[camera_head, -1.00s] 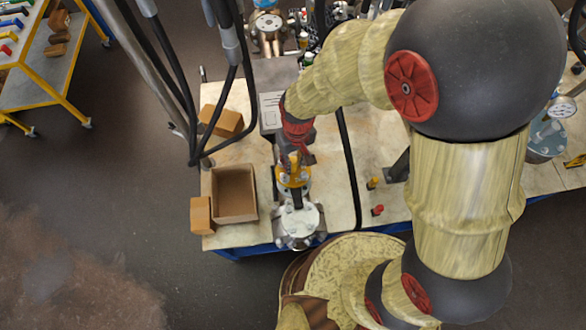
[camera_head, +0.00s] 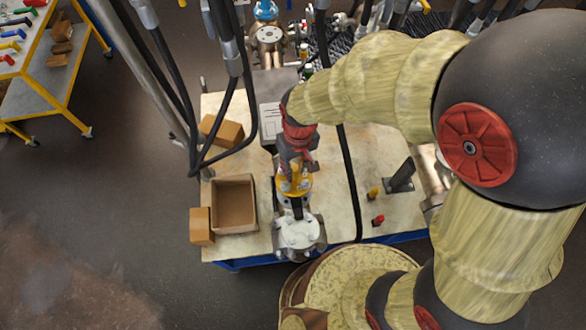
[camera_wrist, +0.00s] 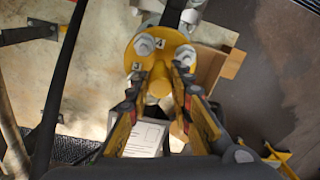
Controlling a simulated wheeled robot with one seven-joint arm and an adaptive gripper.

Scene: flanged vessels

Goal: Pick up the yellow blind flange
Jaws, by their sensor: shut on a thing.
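The yellow blind flange (camera_wrist: 141,65) is a round disc with silver bolts and small number labels, seen close in the wrist view. A yellow knob stands up from its face. My gripper (camera_wrist: 161,82) is shut on this knob from both sides. In the head view, the yellow flange (camera_head: 306,187) shows below my gripper (camera_head: 296,172), partly covered by it. A white flanged vessel (camera_head: 299,231) stands just in front of it, with a dark part between them. I cannot tell whether the flange rests on something or hangs free.
An open cardboard box (camera_head: 234,190) stands left of the flange, with closed boxes (camera_head: 201,227) near it. Black hoses (camera_head: 352,180) cross the table (camera_head: 378,150). A red-capped item (camera_head: 378,220) and a yellow one (camera_head: 373,193) stand to the right, where the tabletop is mostly clear.

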